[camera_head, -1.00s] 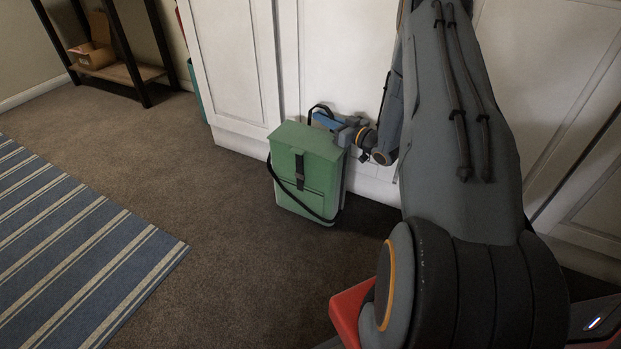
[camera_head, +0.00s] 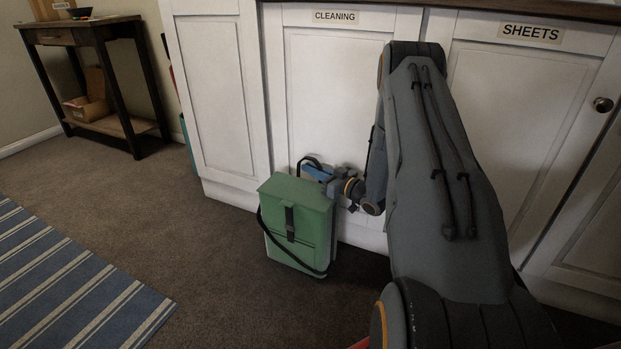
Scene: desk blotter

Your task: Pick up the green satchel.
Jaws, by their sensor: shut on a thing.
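The green satchel (camera_head: 297,225) stands upright in front of the white cupboards, with a dark strap and buckle down its front and a black strap slung around its lower part. My gripper (camera_head: 322,178) reaches in from the right at the satchel's top back edge. It is shut on the satchel. The fingertips are mostly hidden behind the satchel's top, and a blue piece and a black loop show beside them. I cannot tell whether the satchel's bottom touches the carpet.
White cupboard doors labelled CLEANING (camera_head: 335,17) and SHEETS (camera_head: 531,33) stand close behind the satchel. A blue striped rug (camera_head: 70,285) lies at the left. A dark side table (camera_head: 100,80) with a cardboard box (camera_head: 86,108) stands at the back left. Carpet between is clear.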

